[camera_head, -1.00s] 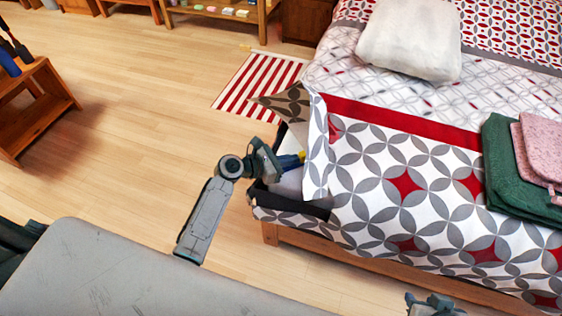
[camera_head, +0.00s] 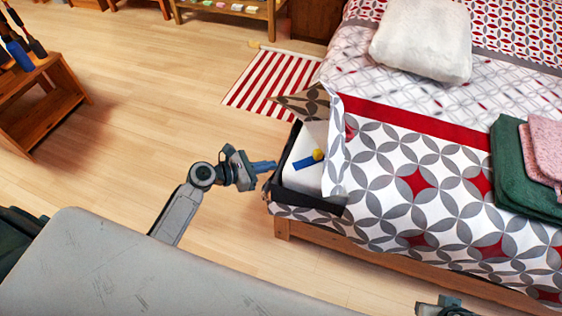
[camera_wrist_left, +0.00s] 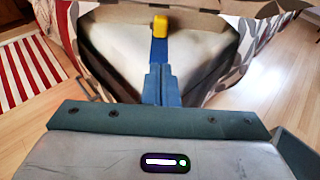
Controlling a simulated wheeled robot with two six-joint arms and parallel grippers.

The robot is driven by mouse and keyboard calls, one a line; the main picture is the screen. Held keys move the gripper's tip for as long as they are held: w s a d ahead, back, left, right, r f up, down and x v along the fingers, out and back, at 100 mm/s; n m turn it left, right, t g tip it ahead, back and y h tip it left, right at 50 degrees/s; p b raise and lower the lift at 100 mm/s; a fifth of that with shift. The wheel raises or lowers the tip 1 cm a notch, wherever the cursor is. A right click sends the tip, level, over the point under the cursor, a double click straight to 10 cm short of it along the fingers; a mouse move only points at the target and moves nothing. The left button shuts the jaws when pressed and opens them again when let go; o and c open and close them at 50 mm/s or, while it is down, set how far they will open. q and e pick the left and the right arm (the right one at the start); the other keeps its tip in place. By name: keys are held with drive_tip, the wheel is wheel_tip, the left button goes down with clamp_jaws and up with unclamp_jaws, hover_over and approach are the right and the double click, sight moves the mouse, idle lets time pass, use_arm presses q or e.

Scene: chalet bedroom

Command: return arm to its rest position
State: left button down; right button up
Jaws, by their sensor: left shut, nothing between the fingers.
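My left gripper (camera_head: 264,167) is shut and empty, just left of the open bed corner in the head view. In the left wrist view its closed blue fingers (camera_wrist_left: 160,82) point toward the bare corner. A blue object with a yellow end (camera_head: 306,161) lies on the white mattress (camera_head: 298,178) under the folded-back cover; it also shows in the left wrist view (camera_wrist_left: 160,38), beyond my fingertips. My right gripper (camera_head: 441,306) is only partly visible at the bottom edge, and its fingers cannot be made out.
The bed's patterned cover (camera_head: 385,178) is turned back at this corner. A white pillow (camera_head: 425,38) and folded green cloth (camera_head: 515,170) lie on the bed. A striped rug (camera_head: 262,85) and a wooden stand (camera_head: 42,105) are beyond.

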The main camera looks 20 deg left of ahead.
use_arm(q)
drive_tip(key=shift+s+a+r, duration=0.15)
drive_tip(key=shift+s+a, duration=0.15)
drive_tip(key=shift+s, duration=0.1)
